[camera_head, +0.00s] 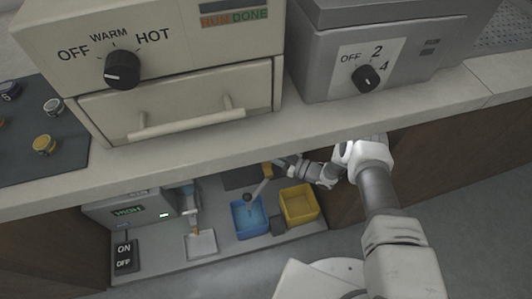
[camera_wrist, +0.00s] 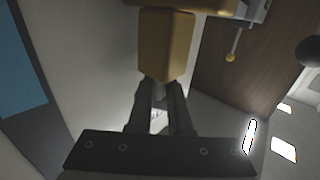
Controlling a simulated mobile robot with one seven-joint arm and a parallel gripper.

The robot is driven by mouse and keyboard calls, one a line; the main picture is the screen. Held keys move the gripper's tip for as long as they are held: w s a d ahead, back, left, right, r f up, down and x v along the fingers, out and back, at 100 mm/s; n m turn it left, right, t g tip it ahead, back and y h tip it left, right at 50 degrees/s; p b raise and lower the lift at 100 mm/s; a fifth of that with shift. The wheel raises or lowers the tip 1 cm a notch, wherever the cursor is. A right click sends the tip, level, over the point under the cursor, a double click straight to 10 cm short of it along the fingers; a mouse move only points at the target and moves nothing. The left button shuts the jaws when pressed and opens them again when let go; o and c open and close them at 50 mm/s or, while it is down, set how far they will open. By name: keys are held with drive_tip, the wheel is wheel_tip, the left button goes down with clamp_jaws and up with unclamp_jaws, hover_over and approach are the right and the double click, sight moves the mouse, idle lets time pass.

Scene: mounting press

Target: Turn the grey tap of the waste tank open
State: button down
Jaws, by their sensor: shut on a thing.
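In the wrist view, my gripper (camera_wrist: 160,88) is shut on a small grey piece right at the lower end of a yellow-tan block (camera_wrist: 166,45). The block hides part of the fingertips. I cannot tell for sure whether the grey piece is the tap. In the head view, my gripper (camera_head: 278,166) reaches in under the counter from the right, beside a small yellow-tan piece (camera_head: 267,170). A thin grey rod (camera_head: 259,187) with a dark round end stands over a blue bin (camera_head: 235,222). Which vessel is the waste tank is unclear.
A yellow bin (camera_head: 299,203) stands right of the blue one. A grey device (camera_head: 130,209), an ON/OFF switch (camera_head: 124,257) and a pale tray (camera_head: 201,245) are to the left. The counter edge (camera_head: 215,127) lies above my gripper. A yellow-tipped rod (camera_wrist: 230,57) hangs by a brown panel.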

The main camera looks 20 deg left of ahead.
drive_tip(key=shift+r, duration=0.1)
idle(0.4)
drive_tip(key=c, duration=0.8)
unclamp_jaws()
drive_tip(key=shift+g, duration=0.3)
drive_tip(key=shift+c, duration=0.2)
drive_tip(key=shift+t, duration=0.5)
